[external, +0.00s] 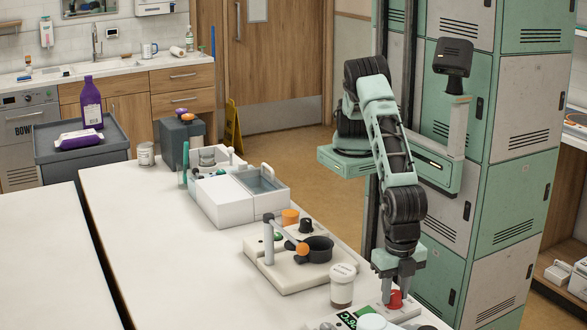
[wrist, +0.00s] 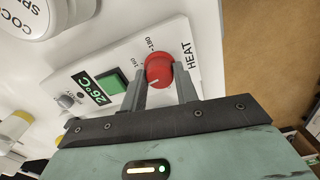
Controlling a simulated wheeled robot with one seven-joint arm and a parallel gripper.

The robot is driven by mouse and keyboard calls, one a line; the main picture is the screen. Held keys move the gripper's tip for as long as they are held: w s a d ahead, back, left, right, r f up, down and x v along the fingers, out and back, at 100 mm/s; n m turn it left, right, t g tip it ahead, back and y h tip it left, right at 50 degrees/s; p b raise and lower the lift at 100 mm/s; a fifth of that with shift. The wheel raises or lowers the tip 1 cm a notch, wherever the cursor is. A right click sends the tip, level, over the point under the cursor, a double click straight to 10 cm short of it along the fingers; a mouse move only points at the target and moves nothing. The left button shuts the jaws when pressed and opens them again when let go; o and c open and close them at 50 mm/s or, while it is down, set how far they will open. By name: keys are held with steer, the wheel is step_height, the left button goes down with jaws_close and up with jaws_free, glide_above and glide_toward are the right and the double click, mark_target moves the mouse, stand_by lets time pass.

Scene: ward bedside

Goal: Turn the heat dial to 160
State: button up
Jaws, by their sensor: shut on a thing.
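The heat dial (wrist: 158,70) is a red round knob on a white panel (wrist: 187,38) marked HEAT. The printed numbers 160 and 180 show at its left and upper left in the wrist view. A short white mark shows on the knob's lower left; its exact reading is unclear. My gripper (wrist: 159,84) is shut on the dial, one finger on each side. In the external view my gripper (external: 397,284) points down onto the red dial (external: 395,300) at the table's front right.
The panel carries a green button (wrist: 113,82), a display (wrist: 92,90) reading 26°C and a grey knob (wrist: 67,100). A lidded jar (external: 342,286) and a beige stand (external: 292,272) are nearby. Green lockers (external: 520,165) stand right of my arm.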

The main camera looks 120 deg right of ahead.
mark_target(395, 293)
steer(key=m, duration=0.3)
steer(key=shift+m, duration=0.3)
steer(key=shift+m+b, duration=0.4)
steer(key=shift+m, duration=1.4)
steer(key=shift+r, duration=0.1)
steer(key=o, duration=1)
step_height(395, 293, up, 17)
steer(key=shift+r+b, duration=0.15)
steer(key=shift+b, duration=0.8)
